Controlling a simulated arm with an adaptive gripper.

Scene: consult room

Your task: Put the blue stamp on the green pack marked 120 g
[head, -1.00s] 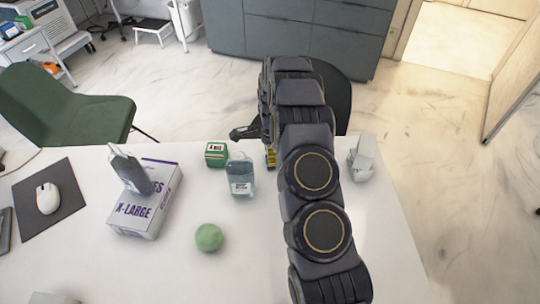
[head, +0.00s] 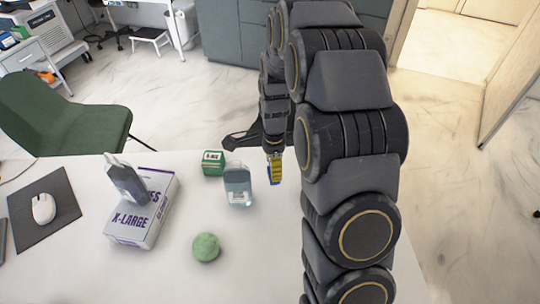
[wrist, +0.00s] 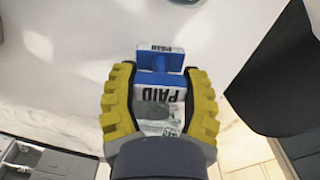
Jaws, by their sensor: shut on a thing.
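My gripper (head: 275,168) hangs near the back edge of the table, right of the clear bottle; its yellow fingers also show in the wrist view (wrist: 160,105). They are shut on the blue stamp (wrist: 160,79), which has white faces printed PAID. The stamp's full shape is partly hidden by the fingers. The green pack (head: 213,163) stands upright on the table, left of my gripper and apart from it. It has a white label on top whose print is too small to read. The pack is not clearly seen in the wrist view.
A clear bottle (head: 237,186) stands between the green pack and my gripper, close to the pack. A glove box (head: 135,225) marked X-LARGE with a grey bottle (head: 126,180) is at left. A green ball (head: 206,247) lies in front. A mouse (head: 43,208) rests on a dark pad.

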